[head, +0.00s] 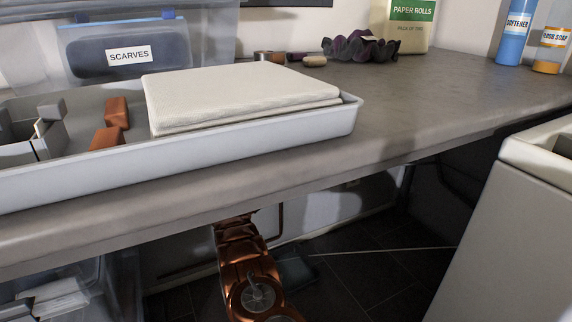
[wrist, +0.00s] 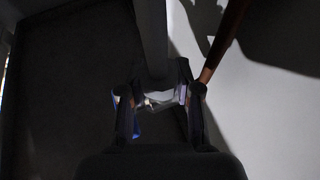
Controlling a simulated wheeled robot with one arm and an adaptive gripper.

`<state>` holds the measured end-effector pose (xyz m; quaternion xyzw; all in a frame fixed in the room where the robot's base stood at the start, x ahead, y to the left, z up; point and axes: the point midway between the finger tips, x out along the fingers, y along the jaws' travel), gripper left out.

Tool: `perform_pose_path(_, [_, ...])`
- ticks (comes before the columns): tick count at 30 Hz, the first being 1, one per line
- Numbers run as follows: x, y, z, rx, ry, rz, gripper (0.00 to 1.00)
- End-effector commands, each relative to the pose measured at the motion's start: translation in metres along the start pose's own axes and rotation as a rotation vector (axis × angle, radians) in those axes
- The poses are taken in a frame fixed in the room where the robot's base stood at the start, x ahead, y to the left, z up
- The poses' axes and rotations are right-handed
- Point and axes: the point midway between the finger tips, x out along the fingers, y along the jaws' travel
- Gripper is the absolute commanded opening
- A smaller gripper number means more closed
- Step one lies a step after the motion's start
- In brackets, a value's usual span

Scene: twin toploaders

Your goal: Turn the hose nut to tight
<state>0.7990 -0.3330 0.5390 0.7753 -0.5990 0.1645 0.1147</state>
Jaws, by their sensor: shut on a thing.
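In the wrist view my gripper (wrist: 158,100) has its two dark fingers closed around a small pale, shiny piece. It sits at the end of a dark grey hose or pipe (wrist: 152,35) that comes down from the top of the picture, so I take it for the hose nut (wrist: 160,96). The fingers and deep shadow hide most of it, and its turn angle cannot be read. In the head view my copper-coloured arm reaches under the counter (head: 440,95); my gripper and the nut are hidden there.
A copper-coloured bar (wrist: 222,45) stands close right of the gripper, before a pale surface (wrist: 265,110). On the counter are a white tray (head: 250,138) with a folded cloth (head: 240,95), a dark bowl (head: 360,48) and bottles. A pale cabinet-like unit (head: 510,235) stands at right.

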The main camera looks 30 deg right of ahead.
Motion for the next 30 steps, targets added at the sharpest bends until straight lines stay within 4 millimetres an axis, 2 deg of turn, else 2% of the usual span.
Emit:
perform_pose_path(7, [0.0032, -0.0016, -0.0055, -0.02, 0.014, 0.072, 0.0])
perform_pose_path(30, [-0.0055, -0.0019, 0.0024, -0.052, -0.01, 0.125, 0.0])
